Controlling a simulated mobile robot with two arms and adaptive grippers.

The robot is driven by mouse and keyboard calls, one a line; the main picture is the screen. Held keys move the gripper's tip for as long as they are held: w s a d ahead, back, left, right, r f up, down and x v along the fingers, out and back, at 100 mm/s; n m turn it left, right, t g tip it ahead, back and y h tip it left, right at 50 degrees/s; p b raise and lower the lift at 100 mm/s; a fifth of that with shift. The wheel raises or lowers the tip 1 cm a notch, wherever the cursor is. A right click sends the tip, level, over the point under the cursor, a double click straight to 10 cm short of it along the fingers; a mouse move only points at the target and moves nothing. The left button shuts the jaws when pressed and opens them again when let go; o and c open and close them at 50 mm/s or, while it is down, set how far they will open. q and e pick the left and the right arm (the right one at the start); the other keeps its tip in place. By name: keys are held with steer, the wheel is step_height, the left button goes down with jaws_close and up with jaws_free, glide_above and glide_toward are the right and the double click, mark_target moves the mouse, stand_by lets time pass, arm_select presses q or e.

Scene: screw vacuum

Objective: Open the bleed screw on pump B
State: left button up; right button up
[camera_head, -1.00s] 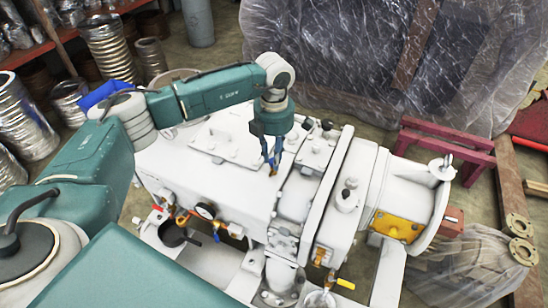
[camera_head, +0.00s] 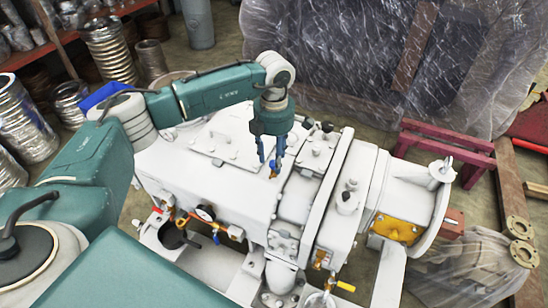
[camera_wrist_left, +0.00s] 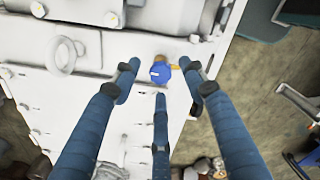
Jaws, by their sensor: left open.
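A small round blue knob (camera_wrist_left: 160,72) on a brass fitting, which may be the bleed screw, sits on top of the white pump housing (camera_head: 218,180). In the head view, the blue knob (camera_head: 273,170) shows just below my left fingertips. My left gripper (camera_head: 271,158) is open and points down at it. In the wrist view, the fingers of my left gripper (camera_wrist_left: 159,66) spread to either side of the knob, with a third finger below it. They look apart from it; contact cannot be told. No pump label is readable. My right gripper is not in view.
A gauge (camera_head: 205,212) and valves stand along the pump's front side. A yellow-handled valve (camera_head: 345,286) is at the lower right. A raised flange and lifting eyes rise right of my left gripper. Shelves and metal hoses (camera_head: 108,50) lie behind my left arm.

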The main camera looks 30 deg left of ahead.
mark_target(274, 163)
arm_select(q)
step_height(274, 163, up, 11)
steer(key=shift+r, duration=0.2)
steer(key=shift+f, duration=0.1)
stand_by(0.5)
